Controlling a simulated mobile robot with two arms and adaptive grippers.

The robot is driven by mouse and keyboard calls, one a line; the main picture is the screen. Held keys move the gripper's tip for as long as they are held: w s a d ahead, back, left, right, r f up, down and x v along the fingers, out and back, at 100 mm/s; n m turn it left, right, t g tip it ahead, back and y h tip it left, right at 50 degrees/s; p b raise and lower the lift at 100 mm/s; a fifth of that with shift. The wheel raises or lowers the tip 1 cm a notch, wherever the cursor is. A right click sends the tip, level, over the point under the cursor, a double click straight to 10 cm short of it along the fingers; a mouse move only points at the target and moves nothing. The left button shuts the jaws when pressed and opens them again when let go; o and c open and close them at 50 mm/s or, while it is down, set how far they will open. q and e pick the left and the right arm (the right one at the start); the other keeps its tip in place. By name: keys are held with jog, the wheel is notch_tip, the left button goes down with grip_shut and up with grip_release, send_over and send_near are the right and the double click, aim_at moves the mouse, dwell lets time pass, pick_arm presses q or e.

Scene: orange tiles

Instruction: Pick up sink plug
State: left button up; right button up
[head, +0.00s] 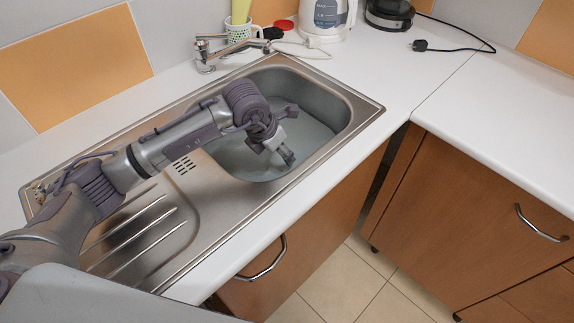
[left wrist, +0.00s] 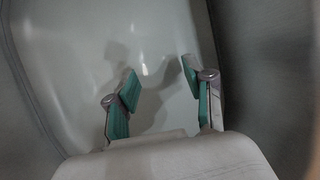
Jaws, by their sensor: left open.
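My left arm reaches in from the left over the drainboard, with the left gripper (head: 286,156) down in the basin of the steel sink (head: 335,112). In the left wrist view the left gripper (left wrist: 160,88) is open, its two green-padded fingers apart with nothing between them. Below them is the pale, smooth basin surface, with the gripper's shadow on it. I cannot make out a sink plug in either view; part of the basin is hidden behind my arm and gripper. My right gripper is not in view.
A faucet (head: 205,55) stands behind the sink's back edge. A green-dotted cup (head: 238,31), a red lid (head: 284,25), a white kettle (head: 327,18) and a black plug with cable (head: 420,45) are on the counter. The right counter (head: 505,110) is mostly clear.

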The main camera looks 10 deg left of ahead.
pick_arm(q)
jog(key=x, duration=0.6)
jog(key=shift+w+a+f+p, duration=0.15)
jog(key=shift+f+p, duration=0.1)
jog(key=shift+p, duration=0.15)
jog(key=shift+c, duration=0.2)
grip_shut()
